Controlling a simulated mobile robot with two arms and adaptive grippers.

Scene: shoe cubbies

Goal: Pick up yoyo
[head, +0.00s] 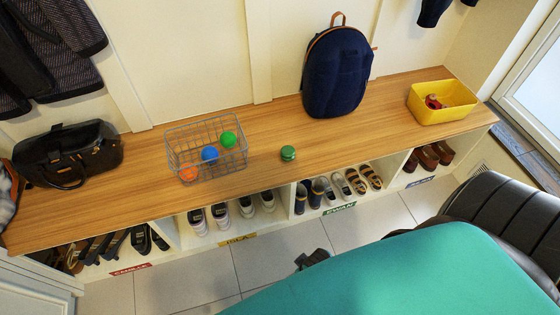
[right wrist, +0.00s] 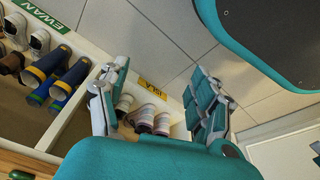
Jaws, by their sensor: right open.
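A small green round thing, which looks like the yoyo (head: 288,153), sits on the wooden bench top (head: 265,170), right of the wire basket. In the right wrist view a bit of green at the lower left edge may be it, but I cannot tell. My right gripper (right wrist: 160,100) is open, with nothing between its fingers. Its fingers are in front of the shoe cubbies, apart from the green thing. In the head view a dark gripper part shows over the floor, in front of the bench. My left gripper is not in view.
The wire basket (head: 207,172) holds orange, blue and green balls. A navy backpack (head: 337,75), a yellow bin (head: 443,108) with a red item inside and a dark bag (head: 68,153) stand on the bench. Shoes fill labelled cubbies below. Bench top around the green thing is clear.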

